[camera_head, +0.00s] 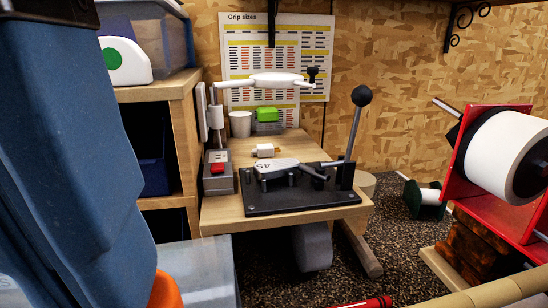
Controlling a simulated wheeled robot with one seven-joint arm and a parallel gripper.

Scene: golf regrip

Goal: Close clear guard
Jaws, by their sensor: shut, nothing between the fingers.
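I cannot pick out a clear guard for certain in the head view. A black base plate (300,203) with a clamp-like fixture stands on the small wooden bench (226,222). On the fixture lies a white oval piece (277,169) marked with dark characters. A tall lever with a black ball knob (361,96) stands upright at its right. A pale translucent panel or box (205,270) shows at the bottom left, partly hidden by a large blue shape in the foreground. My gripper is not in view.
A grey device (218,184) with a red part stands left of the base plate. A white cup (240,124) and a green-topped item (267,115) stand behind. A red-framed white roll (507,152) is at right. Dark speckled floor (400,245) lies between.

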